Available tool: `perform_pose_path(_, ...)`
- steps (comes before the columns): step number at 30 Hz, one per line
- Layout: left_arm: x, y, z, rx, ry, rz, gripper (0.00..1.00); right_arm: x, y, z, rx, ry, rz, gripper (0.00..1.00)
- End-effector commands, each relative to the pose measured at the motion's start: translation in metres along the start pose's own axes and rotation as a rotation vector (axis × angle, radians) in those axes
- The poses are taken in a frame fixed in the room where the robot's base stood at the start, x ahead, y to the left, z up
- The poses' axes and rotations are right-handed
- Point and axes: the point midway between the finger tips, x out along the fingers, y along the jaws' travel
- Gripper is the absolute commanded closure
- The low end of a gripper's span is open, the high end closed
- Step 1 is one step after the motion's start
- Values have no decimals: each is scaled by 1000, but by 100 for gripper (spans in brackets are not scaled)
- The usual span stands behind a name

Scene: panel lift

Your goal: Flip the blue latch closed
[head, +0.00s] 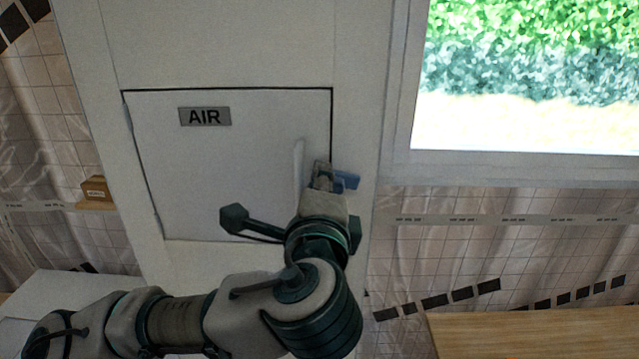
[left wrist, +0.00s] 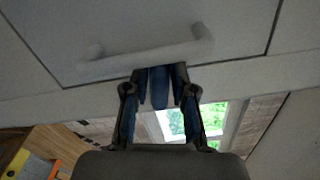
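A white access panel (head: 215,165) with an AIR label (head: 204,117) sits flush in the wall; its lower part also shows in the left wrist view (left wrist: 150,25). The blue latch (head: 347,180) is at the panel's right edge and sticks out to the right of my left gripper (head: 323,176). In the left wrist view the blue latch (left wrist: 159,88) lies between the two fingers of my left gripper (left wrist: 160,76). The fingers stand apart, with narrow gaps beside the latch. In the head view the gripper hides part of the latch. My right gripper is not in view.
A white bar handle (head: 299,165) stands on the panel just left of the latch. A bright window (head: 525,75) is at the upper right. A wooden surface (head: 535,332) is at the lower right, and a small brown box (head: 96,188) is at the left.

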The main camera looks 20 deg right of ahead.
Motion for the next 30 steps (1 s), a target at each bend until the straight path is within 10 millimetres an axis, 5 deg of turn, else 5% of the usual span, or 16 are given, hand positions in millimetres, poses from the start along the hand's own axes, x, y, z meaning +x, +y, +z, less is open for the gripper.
perform_pose_path(11,2,17,-9,-211,9,8,100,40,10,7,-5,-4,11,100)
perform_pose_path(22,2,13,-10,-251,11,10,100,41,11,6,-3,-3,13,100)
perform_pose_path(23,2,13,-10,-251,12,10,73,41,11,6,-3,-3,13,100)
perform_pose_path(25,2,13,-10,-250,11,10,56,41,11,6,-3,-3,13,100)
perform_pose_path(30,1,12,-7,-253,7,7,56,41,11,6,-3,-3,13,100)
